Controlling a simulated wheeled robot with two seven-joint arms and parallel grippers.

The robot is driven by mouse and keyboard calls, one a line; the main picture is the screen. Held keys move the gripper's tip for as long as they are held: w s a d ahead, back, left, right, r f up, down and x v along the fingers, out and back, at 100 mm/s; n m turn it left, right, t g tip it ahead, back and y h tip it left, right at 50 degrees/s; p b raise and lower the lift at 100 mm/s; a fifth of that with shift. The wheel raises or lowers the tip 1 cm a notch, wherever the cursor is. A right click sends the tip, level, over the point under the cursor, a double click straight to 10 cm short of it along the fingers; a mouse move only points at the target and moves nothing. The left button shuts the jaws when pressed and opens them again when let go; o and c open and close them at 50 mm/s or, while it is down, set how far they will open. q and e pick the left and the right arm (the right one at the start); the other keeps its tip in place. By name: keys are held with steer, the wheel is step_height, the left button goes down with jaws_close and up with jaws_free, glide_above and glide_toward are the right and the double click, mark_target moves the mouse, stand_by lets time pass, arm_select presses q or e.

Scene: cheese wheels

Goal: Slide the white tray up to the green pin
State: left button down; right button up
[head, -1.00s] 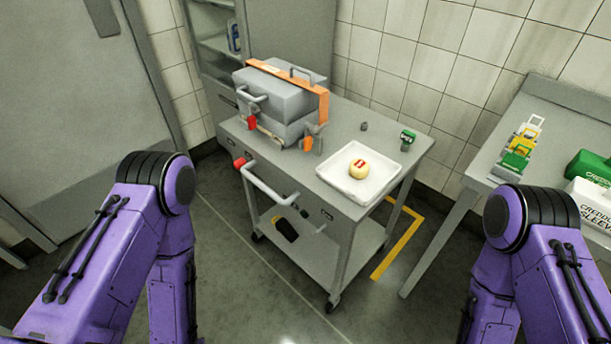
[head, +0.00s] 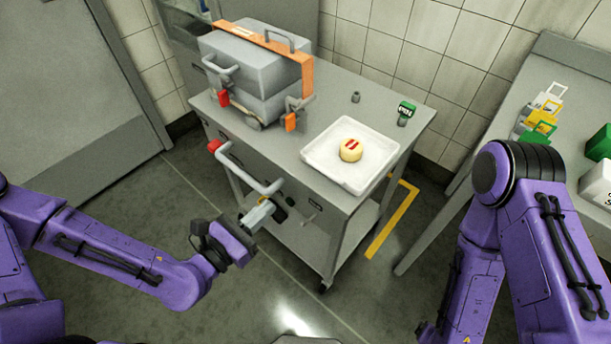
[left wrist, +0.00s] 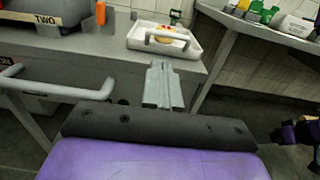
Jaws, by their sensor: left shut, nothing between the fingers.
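The white tray (head: 314,156) lies on the cart top near its front right corner, with a round yellow cheese wheel (head: 350,150) marked in red in it. The tray also shows in the left wrist view (left wrist: 137,42). The green pin (head: 406,109) stands on the cart behind the tray, near the back right corner, apart from the tray. It shows small in the left wrist view (left wrist: 175,15). My left gripper (head: 250,226) is shut and empty, in front of the cart and below its top. In the left wrist view its fingers (left wrist: 161,85) point toward the tray. My right gripper is out of view.
The grey cart (head: 270,150) carries a large grey case with an orange band (head: 270,45) on its left and a small grey peg (head: 355,97) at the back. A handle (head: 245,170) juts from its front. A side table (head: 490,130) with coloured tags stands right.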

mark_target(315, 167)
arm_select(q)
steer(key=b+x, duration=0.3)
steer(key=x, duration=0.9)
steer(key=shift+w+d, duration=0.2)
steer(key=shift+d, duration=0.15)
steer(key=shift+w+d, duration=0.1)
steer(key=shift+w, duration=0.1)
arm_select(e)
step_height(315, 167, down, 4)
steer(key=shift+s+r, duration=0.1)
